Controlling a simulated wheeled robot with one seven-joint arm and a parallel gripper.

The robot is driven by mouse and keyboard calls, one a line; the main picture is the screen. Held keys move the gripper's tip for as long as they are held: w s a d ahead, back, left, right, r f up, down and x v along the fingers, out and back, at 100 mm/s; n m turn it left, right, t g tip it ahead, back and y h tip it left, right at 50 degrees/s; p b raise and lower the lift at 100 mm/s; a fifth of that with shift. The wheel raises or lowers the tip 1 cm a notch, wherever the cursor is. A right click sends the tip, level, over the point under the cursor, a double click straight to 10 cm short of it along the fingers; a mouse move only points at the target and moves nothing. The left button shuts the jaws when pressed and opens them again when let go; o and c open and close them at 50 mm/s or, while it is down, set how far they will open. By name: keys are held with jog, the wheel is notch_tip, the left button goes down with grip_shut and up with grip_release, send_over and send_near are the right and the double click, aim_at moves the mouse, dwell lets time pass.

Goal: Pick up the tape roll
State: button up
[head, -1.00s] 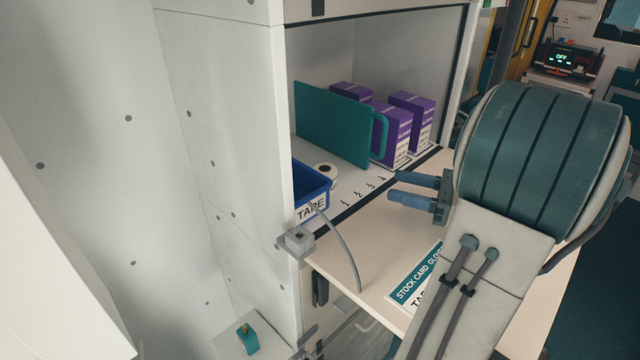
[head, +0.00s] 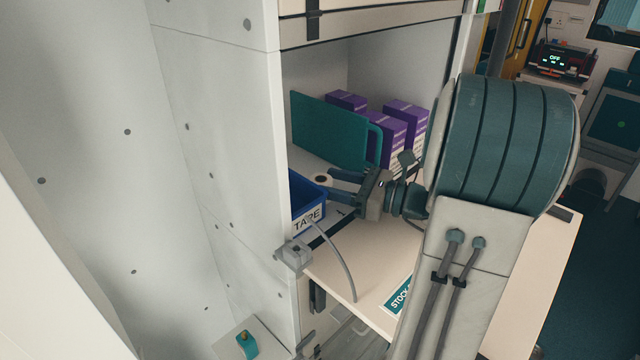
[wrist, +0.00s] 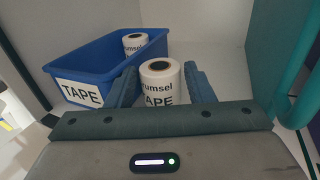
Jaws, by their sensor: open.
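A white tape roll (wrist: 160,84) with dark lettering stands upright on the shelf, between the two fingers of my gripper (wrist: 161,88) in the wrist view. My gripper is open and its fingers flank the roll with small gaps. In the head view my gripper (head: 345,184) reaches into the cabinet from the right, and the top of the roll (head: 321,179) shows just beyond the fingertips. A second tape roll (wrist: 135,42) sits inside the blue bin (wrist: 60,65) labelled TAPE, which is left of the first roll. The bin's front (head: 308,215) also shows in the head view.
A teal divider with a handle (head: 328,130) stands behind the roll, to the right in the wrist view. Several purple boxes (head: 385,133) stand behind it. The cabinet's left wall (head: 235,150) is close to the bin. A stock card (head: 401,295) lies on the worktop.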

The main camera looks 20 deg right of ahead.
jog(key=shift+w+a, duration=0.3)
jog(key=shift+a, duration=0.05)
jog(key=shift+c, duration=0.3)
jog(key=c, duration=0.6)
jog(key=shift+o, duration=0.2)
